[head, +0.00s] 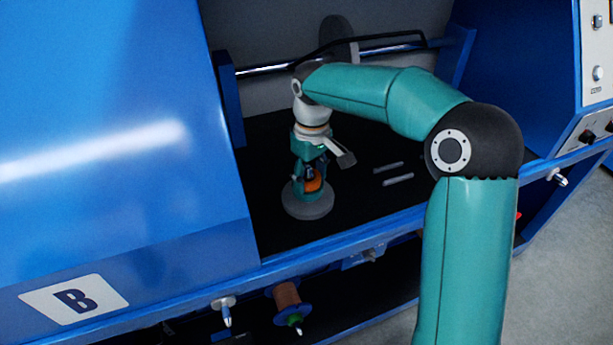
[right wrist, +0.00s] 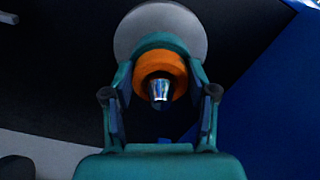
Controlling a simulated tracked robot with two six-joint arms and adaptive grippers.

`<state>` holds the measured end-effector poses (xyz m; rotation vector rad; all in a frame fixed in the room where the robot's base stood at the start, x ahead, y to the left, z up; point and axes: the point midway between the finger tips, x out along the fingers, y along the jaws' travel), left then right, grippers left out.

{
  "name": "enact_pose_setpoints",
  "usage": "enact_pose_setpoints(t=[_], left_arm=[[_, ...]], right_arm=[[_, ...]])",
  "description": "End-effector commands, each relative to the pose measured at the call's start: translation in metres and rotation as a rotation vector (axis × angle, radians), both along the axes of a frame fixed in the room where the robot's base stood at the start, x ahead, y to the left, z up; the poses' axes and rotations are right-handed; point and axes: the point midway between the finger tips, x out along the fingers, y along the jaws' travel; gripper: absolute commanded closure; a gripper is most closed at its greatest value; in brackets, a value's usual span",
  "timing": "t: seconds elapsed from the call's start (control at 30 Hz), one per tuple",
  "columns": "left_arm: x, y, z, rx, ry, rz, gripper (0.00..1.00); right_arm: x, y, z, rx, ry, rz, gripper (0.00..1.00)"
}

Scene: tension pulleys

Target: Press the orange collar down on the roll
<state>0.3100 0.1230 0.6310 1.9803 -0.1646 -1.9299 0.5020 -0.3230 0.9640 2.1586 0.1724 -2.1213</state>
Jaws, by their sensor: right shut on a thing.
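The orange collar (head: 313,185) is around a shiny metal pin (right wrist: 159,91), which stands out through its middle in the right wrist view. A teal roll-like part (right wrist: 160,40) with a round grey flange (head: 308,206) is beneath the collar. The roll stands upright on the black floor of the blue machine. My right gripper (head: 311,180) points down over it and is shut on the orange collar (right wrist: 160,68), one finger on each side. I cannot tell whether a gap is left between collar and roll. My left gripper is not in view.
Two small grey bars (head: 393,172) lie on the black floor (head: 355,205) to the right. A metal rod (head: 262,69) crosses behind. Blue machine walls stand at left and right. A brown spool (head: 287,295) hangs below the front edge.

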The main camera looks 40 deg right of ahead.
Motion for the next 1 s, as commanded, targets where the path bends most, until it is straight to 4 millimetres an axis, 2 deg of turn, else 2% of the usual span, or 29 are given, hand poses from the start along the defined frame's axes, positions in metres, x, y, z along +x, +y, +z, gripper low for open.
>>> enact_pose_setpoints(t=[0.03, 0.2, 0.53, 0.67, 0.77, 1.0], left_arm=[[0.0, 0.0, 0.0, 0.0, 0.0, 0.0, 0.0], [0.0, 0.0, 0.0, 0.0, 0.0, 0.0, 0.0], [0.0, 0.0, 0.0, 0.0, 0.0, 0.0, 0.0], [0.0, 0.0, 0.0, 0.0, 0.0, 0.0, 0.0], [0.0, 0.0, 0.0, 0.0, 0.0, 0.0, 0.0], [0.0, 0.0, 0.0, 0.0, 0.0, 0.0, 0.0]], right_arm=[[-0.001, 0.001, -0.002, 0.001, 0.005, 0.001, 0.41], [-0.001, 0.001, -0.002, 0.001, 0.004, 0.001, 0.13], [0.0, 0.0, -0.001, 0.0, 0.003, 0.001, 0.13], [0.0, 0.0, 0.007, 0.001, 0.002, 0.001, 0.13], [0.001, 0.0, 0.019, 0.0, -0.001, 0.001, 0.13], [0.001, 0.0, 0.067, 0.0, -0.002, 0.001, 0.13]])
